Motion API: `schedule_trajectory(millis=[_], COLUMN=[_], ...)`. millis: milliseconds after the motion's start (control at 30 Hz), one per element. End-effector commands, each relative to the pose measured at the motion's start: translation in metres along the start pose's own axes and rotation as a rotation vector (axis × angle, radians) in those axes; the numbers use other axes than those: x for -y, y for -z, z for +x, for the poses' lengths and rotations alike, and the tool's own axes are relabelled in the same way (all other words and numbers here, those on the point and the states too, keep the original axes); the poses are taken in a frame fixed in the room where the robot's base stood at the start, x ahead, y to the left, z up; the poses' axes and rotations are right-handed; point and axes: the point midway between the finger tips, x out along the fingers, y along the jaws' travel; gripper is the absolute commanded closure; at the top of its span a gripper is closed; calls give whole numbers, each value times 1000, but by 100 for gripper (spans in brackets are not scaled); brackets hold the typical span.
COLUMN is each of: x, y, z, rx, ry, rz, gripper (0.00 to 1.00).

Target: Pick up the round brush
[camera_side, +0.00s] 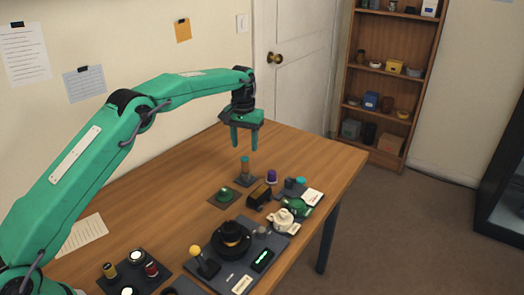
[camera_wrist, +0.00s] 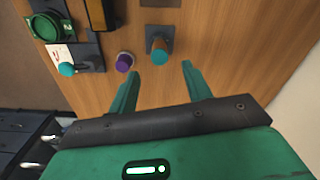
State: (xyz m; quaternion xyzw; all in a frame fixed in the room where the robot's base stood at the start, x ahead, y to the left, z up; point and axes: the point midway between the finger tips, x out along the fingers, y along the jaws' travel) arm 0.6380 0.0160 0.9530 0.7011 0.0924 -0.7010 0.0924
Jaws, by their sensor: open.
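A short upright cylinder with a wooden-brown body and a teal end (camera_side: 245,168) stands on a small dark square pad near the far part of the table. It looks like the round brush, though its bristles cannot be made out. It also shows in the wrist view (camera_wrist: 158,54), just beyond the fingertips and between their lines. My gripper (camera_side: 244,146) points down above it, open and empty, with a small gap seen between fingertips and cylinder. Both fingers show apart in the wrist view (camera_wrist: 161,70).
A purple-topped piece (camera_side: 271,177) stands close to the right of the cylinder. A black block (camera_side: 259,196), a green round part on a pad (camera_side: 224,195) and a white figure-like piece (camera_side: 284,221) lie nearer. The table (camera_side: 180,170) is bare to the left.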

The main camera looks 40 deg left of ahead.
Motion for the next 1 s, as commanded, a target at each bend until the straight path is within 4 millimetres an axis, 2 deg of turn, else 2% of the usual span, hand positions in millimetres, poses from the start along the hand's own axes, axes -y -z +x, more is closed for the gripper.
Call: schedule_trajectory(millis=[200,567,1000], x=[0,0,-1], y=[-1,-1,-3], z=[18,27,70], rx=[1,1,1], ry=[0,0,0], rz=[0,1,1], gripper=[51,51,51])
